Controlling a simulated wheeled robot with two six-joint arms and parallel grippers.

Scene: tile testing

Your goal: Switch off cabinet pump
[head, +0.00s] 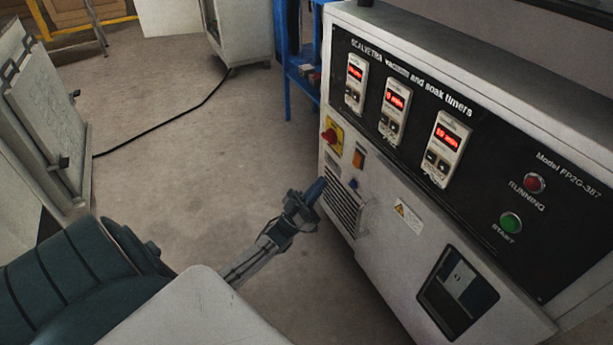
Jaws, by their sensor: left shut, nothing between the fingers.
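The white cabinet (395,222) stands on the right, with a black panel (500,185) of three red-lit timers. On its left front is a red knob on a yellow plate (331,133). Right of it is an orange rocker switch (358,157), with a small blue button (353,184) below. No label naming the pump is readable, and the rocker's position is too small to tell. My left gripper (318,187) is shut and empty. In the picture its tip lies left of the vent grille, below the knob and rocker; I see no clear contact. My right gripper is not in view.
A red RUNNING lamp (534,183) and green START button (510,222) are on the panel's right. A vent grille (344,208) is below the rocker. A blue stand (289,75) is behind. A black cable (190,110) crosses open floor toward a grey unit (45,120) at left.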

